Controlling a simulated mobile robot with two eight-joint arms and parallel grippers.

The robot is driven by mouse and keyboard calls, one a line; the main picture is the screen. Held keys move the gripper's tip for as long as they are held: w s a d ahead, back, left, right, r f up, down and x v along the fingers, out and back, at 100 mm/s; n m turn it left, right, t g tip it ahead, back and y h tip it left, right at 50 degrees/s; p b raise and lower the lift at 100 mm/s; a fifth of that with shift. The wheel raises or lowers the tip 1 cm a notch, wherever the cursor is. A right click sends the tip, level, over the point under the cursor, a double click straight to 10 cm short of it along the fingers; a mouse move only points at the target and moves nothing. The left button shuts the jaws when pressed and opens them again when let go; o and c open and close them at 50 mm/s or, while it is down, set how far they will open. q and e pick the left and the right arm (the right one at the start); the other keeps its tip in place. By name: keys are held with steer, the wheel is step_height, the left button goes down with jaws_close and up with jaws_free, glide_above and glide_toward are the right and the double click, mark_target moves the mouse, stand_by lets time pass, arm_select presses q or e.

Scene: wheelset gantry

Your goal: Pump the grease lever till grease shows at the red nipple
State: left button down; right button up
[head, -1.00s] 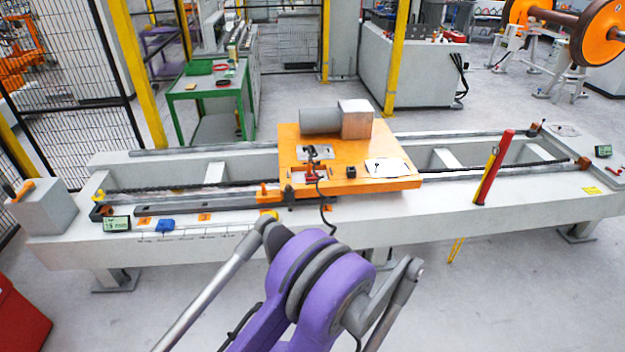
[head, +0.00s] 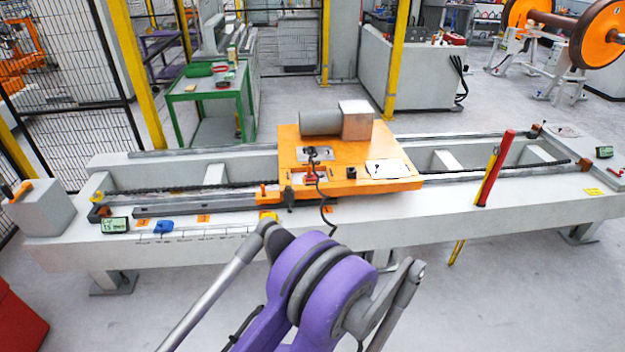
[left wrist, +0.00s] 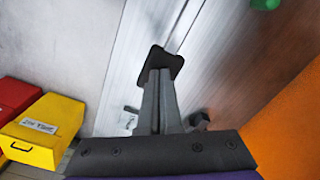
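An orange carriage (head: 400,185) sits on the long pale gantry bed. On its top are a grey cylinder (head: 319,122), a pale block and a small red part (head: 309,179) near the front left. A dark fitting (head: 318,154) with a black hose stands behind the red part. I cannot tell which part is the grease lever or the nipple, and no grease can be made out. In the left wrist view my left gripper (left wrist: 160,75) points along a metal surface, its dark fingers close together at the tips. It is not in the head view. My right gripper is not in view.
A red and yellow upright handle (head: 493,168) stands on the bed's front right. A small display (head: 115,225) and a blue item (head: 163,227) are at the front left. A yellow labelled box (left wrist: 45,130) stands beside my left gripper. The aisle at right looks clear.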

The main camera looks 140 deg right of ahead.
arm_select(q)
step_height(320, 180, up, 8)
steer(key=p, duration=0.5)
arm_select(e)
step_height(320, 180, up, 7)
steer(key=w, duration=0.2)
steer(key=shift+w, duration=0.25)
arm_select(q)
steer(key=shift+r, duration=0.1)
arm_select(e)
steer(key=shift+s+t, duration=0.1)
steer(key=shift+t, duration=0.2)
